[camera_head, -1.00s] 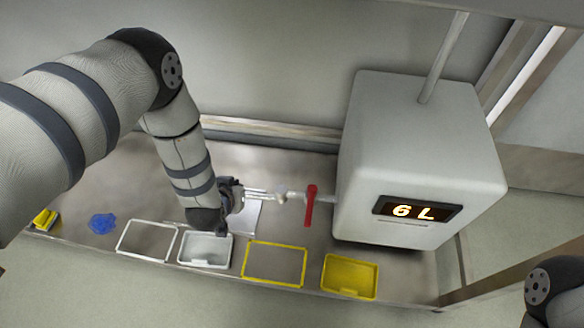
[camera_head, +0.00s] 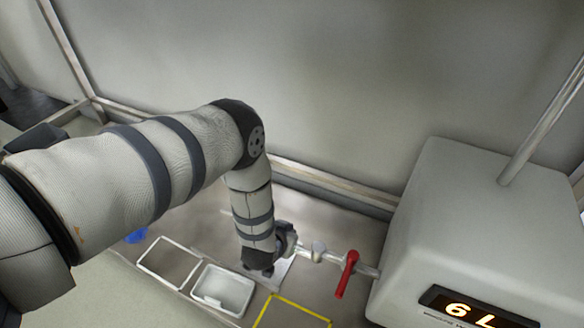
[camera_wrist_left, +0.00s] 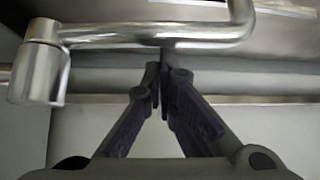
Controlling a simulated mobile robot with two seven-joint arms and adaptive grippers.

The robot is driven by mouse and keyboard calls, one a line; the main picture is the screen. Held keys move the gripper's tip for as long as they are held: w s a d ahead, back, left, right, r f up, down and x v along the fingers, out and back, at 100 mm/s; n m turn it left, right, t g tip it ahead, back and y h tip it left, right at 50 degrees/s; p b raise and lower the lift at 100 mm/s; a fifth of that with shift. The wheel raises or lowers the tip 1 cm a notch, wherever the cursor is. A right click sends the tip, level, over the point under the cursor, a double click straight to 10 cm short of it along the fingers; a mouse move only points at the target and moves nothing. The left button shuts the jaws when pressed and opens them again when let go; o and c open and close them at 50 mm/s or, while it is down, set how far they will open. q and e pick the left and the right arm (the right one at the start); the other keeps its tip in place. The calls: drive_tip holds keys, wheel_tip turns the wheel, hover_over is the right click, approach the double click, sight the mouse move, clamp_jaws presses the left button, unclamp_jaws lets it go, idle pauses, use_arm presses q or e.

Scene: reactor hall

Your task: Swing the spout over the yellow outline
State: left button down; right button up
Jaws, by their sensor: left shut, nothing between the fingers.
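The spout is a shiny metal pipe, clearest in the left wrist view (camera_wrist_left: 150,34), with a thick round joint at left and a bend at right. In the head view its pipe (camera_head: 303,252) runs left from a joint and passes behind my left gripper (camera_head: 268,262). In the left wrist view the gripper's fingers (camera_wrist_left: 163,78) are shut with nothing between them, tips right at the pipe; I cannot tell if they touch. The yellow outline (camera_head: 302,309) lies on the bench at the bottom edge, partly cut off. The spout's outlet is hidden in the head view. My right gripper is out of view.
A red lever (camera_head: 348,273) sits on the pipe beside the big white tank (camera_head: 450,215), whose display (camera_head: 470,308) starts "6 L". A white bin (camera_head: 246,303) stands left of the yellow outline, and a white outline (camera_head: 181,248) lies left of it. A rail runs behind.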

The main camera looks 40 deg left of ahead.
use_arm(q)
drive_tip(key=shift+s+d, duration=0.1)
drive_tip(key=shift+s, duration=0.05)
drive_tip(key=shift+s+d+n+y, duration=0.1)
drive_tip(key=shift+s+n+y, duration=0.3)
drive_tip(key=shift+n, duration=0.1)
drive_tip(key=shift+s+n+g+y, duration=0.3)
drive_tip(key=shift+n, duration=0.1)
drive_tip(key=s+d+n+g+y+b, duration=0.1)
drive_tip(key=s+d+n+g+y, duration=0.3)
drive_tip(key=s+d+n+g, duration=0.2)
drive_tip(key=shift+s+d+n, duration=0.3)
drive_tip(key=shift+d+n, duration=0.95)
drive_tip(key=shift+n, duration=0.95)
drive_tip(key=shift+d, duration=0.1)
